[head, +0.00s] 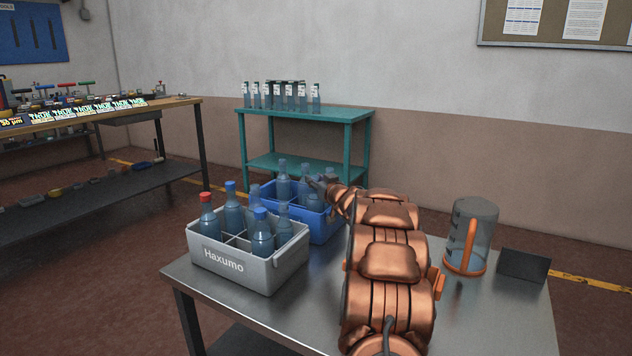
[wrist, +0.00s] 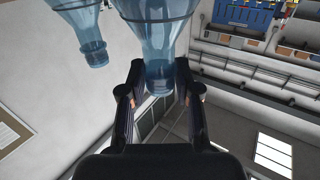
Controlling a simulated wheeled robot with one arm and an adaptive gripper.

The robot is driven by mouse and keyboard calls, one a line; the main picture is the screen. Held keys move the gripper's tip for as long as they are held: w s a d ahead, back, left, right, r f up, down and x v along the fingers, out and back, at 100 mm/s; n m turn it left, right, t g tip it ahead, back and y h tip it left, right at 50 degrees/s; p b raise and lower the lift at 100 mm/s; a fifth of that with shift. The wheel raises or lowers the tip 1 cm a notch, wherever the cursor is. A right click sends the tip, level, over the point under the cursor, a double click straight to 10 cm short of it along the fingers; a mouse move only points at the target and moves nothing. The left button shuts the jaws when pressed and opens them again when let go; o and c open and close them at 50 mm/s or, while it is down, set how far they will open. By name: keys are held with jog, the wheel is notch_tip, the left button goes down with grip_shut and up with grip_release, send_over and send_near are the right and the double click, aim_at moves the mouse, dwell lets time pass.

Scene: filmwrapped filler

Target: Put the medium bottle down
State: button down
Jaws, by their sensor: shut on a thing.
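In the wrist view my gripper (wrist: 160,88) is shut around the neck of a clear blue bottle (wrist: 158,25). In the head view my gripper (head: 322,186) is at the blue crate (head: 325,229), beyond the grey crate, and my arm hides part of it. The bottle in my gripper is hard to tell from the others there, and its base is hidden. Another bottle stands apart from it in the wrist view (wrist: 88,38). A bottle (head: 283,184) stands in the left part of the blue crate.
A grey crate (head: 236,266) marked Haxumo holds several bottles, one red-capped (head: 208,218). A jug with an orange base (head: 470,236) and a dark block (head: 523,265) stand on the right of the metal table (head: 490,320). A teal stand (head: 305,114) with several small bottles is behind.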

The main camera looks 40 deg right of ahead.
jog(key=c, duration=0.8)
grip_release()
jog(key=shift+r, duration=0.1)
jog(key=shift+s+a+r, duration=0.1)
jog(key=shift+s+a, duration=0.05)
jog(key=shift+s, duration=0.45)
jog(key=p+v, duration=0.1)
jog(key=v, duration=0.3)
jog(key=shift+s+a, duration=0.1)
jog(key=shift+s, duration=0.3)
jog(key=shift+s+a, duration=0.3)
jog(key=shift+s, duration=0.4)
